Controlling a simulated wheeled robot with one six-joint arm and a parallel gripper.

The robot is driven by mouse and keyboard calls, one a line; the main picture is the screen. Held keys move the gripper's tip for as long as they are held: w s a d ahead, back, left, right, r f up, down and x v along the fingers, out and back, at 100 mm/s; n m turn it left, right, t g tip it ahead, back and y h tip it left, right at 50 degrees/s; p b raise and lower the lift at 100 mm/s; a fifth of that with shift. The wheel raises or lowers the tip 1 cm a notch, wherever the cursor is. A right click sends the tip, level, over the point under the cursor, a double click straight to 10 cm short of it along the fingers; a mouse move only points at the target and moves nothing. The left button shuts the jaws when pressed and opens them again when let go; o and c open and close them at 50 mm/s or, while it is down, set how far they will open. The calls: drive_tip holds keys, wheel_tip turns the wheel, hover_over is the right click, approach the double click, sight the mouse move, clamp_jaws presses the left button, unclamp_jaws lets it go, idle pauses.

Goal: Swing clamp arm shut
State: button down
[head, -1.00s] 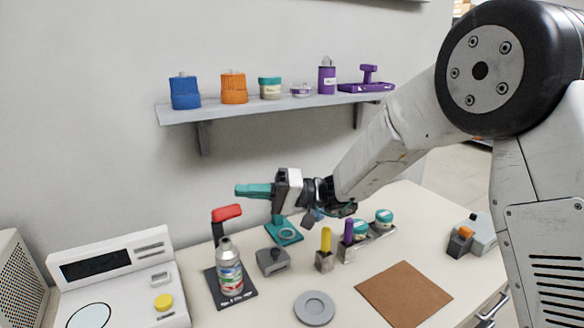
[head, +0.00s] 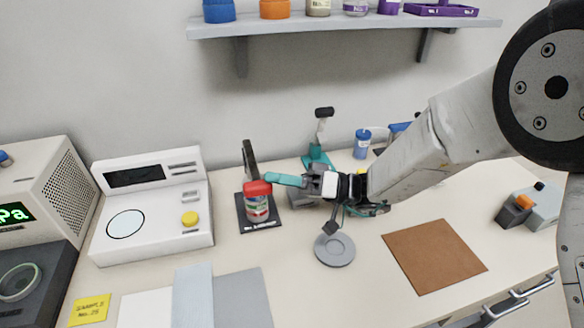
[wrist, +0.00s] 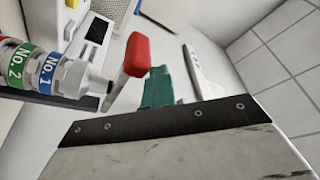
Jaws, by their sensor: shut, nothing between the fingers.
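The clamp has a dark base plate (head: 243,222), a black arm (head: 249,158) and a red tip (head: 258,188). In the head view the black arm slants down towards the camera, and the red tip covers the top of the banded canister (head: 256,208) on the plate. My gripper (head: 272,178) is shut and empty, its teal fingers pointing left at the red tip's right side; I cannot tell if they touch. In the wrist view the red tip (wrist: 137,55) stands just left of my teal fingers (wrist: 158,88), and the canister (wrist: 45,70) with numbered bands is at left.
A white console (head: 150,205) with a yellow button stands left of the clamp. A grey round dish (head: 334,249) and a brown mat (head: 433,255) lie in front and right. A teal stand (head: 316,155) is behind my gripper. A shelf (head: 340,26) hangs above.

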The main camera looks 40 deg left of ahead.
drive_tip(key=shift+s+d+f, duration=0.15)
drive_tip(key=shift+d+f, duration=0.1)
drive_tip(key=shift+f, duration=0.6)
drive_tip(key=shift+r, duration=0.15)
wheel_tip(320, 180, up, 4)
drive_tip(key=w+r, duration=0.1)
drive_tip(key=w+a+f+v, duration=0.1)
drive_tip(key=v, duration=0.8)
drive_tip(key=shift+w+a, duration=0.15)
